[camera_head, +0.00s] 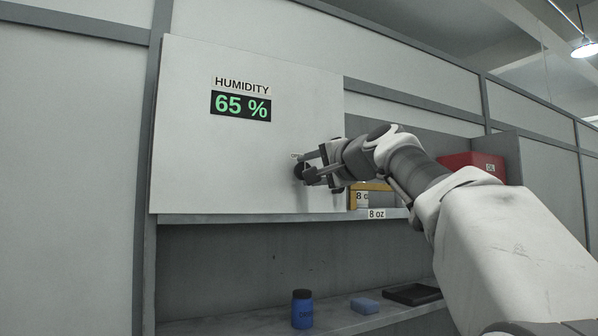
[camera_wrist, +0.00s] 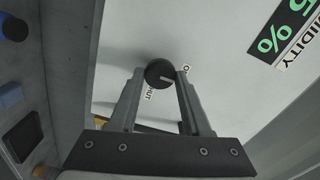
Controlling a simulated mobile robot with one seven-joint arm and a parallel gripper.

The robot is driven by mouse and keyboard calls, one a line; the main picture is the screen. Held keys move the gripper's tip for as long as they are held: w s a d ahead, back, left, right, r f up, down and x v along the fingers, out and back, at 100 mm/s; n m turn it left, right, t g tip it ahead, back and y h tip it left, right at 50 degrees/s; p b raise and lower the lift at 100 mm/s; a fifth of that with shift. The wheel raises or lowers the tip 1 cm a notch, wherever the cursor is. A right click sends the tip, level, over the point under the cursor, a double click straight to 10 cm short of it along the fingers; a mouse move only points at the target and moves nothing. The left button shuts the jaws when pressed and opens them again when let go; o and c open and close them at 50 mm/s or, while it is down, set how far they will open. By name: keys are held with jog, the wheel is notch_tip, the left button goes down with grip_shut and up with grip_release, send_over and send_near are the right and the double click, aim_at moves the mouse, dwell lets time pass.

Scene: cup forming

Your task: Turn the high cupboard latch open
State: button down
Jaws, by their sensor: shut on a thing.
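The cupboard latch is a round black knob (camera_wrist: 159,72) with a white pointer line, on the white cupboard door (camera_head: 240,160). In the head view the knob (camera_head: 299,171) sits near the door's right edge, partly hidden by my gripper (camera_head: 313,167). In the wrist view my gripper (camera_wrist: 160,76) has one finger on each side of the knob and is shut on it. The pointer line points right in that view, towards a partly hidden label starting with "O" (camera_wrist: 186,69). A "SHUT" label (camera_wrist: 149,95) is below the knob.
A humidity display (camera_head: 241,106) reads 65 % on the door. To the right are a yellow item (camera_head: 372,187) marked 8 oz and a red box (camera_head: 470,162). A blue bottle (camera_head: 302,309), a blue block (camera_head: 365,306) and a dark tray (camera_head: 412,294) stand on the lower shelf.

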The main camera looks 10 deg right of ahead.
jog(key=shift+c, duration=1.8)
grip_release()
jog(key=b+v, duration=0.3)
jog(key=v, duration=1.4)
jog(key=shift+s, duration=0.2)
jog(key=s+a+f+n+g+h, duration=0.1)
jog(key=s+a+f+n+g, duration=0.1)
jog(key=f, duration=0.7)
jog(key=s+a+f+n+g+p, duration=0.1)
jog(key=s+a+f+g, duration=0.15)
jog(key=f, duration=0.55)
jog(key=s+a+f+n+g+h, duration=0.1)
jog(key=f+n+g, duration=0.1)
jog(key=f, duration=0.7)
jog(key=s+f+n+g+h, duration=0.1)
jog(key=s+f+n+g, duration=0.1)
jog(key=s+f, duration=0.4)
jog(key=s+f+n+g+h, duration=0.2)
jog(key=s+f, duration=0.4)
jog(key=f, duration=0.9)
jog(key=shift+s+n+g+h+p, duration=0.35)
jog(key=shift+n+g, duration=0.2)
jog(key=shift+n, duration=0.55)
